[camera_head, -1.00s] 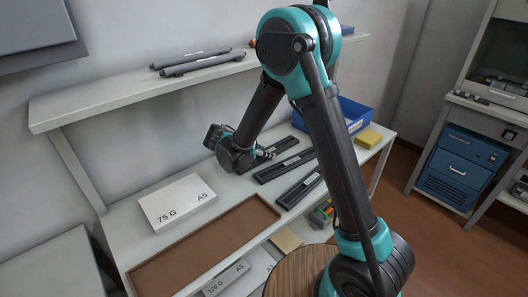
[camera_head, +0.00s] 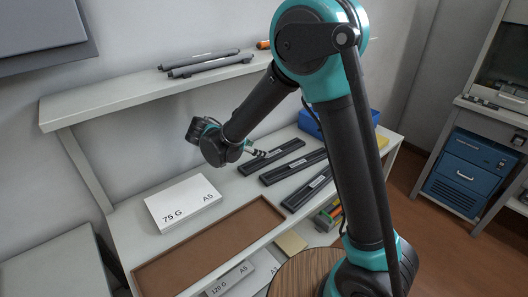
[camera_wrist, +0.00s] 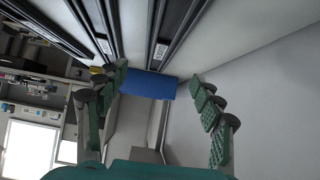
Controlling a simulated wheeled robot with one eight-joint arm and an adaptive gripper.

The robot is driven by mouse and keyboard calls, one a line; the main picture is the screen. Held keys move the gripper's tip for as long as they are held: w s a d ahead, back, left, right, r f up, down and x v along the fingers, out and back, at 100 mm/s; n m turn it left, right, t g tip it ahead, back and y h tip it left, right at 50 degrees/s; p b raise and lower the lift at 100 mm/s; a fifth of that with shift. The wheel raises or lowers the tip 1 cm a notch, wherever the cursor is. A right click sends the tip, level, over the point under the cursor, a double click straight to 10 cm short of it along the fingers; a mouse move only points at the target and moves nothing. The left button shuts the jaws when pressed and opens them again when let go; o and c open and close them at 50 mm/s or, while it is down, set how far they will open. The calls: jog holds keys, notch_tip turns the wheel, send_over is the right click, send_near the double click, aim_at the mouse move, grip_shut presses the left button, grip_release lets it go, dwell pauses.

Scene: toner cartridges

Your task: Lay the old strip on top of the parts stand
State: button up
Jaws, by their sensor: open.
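Three black strips with small white labels lie side by side on the white table: a back one (camera_head: 271,157), a middle one (camera_head: 293,167) and a front one (camera_head: 307,188). I cannot tell which is the old strip. I cannot identify the parts stand for certain.
A white paper box (camera_head: 183,203) and a brown tray (camera_head: 150,278) are on the table's left. A raised shelf (camera_head: 130,92) holds two dark rollers (camera_head: 208,63). A blue bin (camera_head: 310,123) stands behind the strips; it shows in the wrist view (camera_wrist: 148,84). A blue cabinet (camera_head: 465,172) is right.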

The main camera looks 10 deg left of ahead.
jog(key=shift+v, duration=1.55)
